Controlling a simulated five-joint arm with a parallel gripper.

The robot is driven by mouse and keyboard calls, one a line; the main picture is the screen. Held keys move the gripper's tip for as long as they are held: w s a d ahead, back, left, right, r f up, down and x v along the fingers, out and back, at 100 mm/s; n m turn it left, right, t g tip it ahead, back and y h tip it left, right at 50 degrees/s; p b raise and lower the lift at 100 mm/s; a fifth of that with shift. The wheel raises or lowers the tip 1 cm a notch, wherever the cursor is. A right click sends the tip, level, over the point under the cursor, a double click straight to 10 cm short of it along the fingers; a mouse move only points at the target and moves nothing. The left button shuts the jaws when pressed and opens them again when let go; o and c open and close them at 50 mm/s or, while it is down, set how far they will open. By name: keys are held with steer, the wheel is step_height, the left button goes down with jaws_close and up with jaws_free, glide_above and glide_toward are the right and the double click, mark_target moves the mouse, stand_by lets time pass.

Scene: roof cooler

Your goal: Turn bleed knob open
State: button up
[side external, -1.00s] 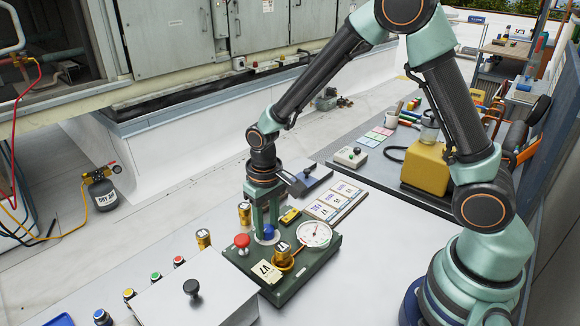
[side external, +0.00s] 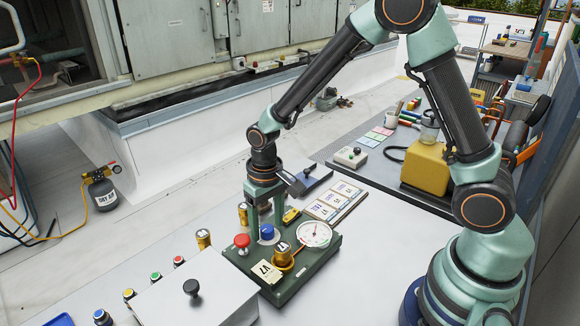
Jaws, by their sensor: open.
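A dark green panel (side external: 290,288) lies on the white bench and carries several controls. A blue knob (side external: 267,231) stands on a round white plate near its back edge. A red mushroom knob (side external: 242,241) is left of it, and a brass fitting (side external: 283,256) is in front of it. A round white gauge (side external: 316,233) is at the right. No label readable here says which is the bleed knob. My gripper (side external: 263,220) points down, open, just above and behind the blue knob in the picture. The blue knob shows clear of the fingers, and nothing is held.
A grey box with a black knob (side external: 191,287) stands front left of the panel. A card board (side external: 335,200) and a blue-grey case (side external: 310,181) lie behind the panel.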

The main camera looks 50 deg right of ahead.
mark_target(268, 226)
step_height(268, 226, up, 12)
stand_by(0.5)
steer(key=shift+s, duration=0.1)
step_height(268, 226, down, 12)
steer(key=n, duration=0.3)
steer(key=shift+f+n, duration=0.15)
steer(key=shift+n, duration=0.15)
stand_by(0.3)
jaws_close()
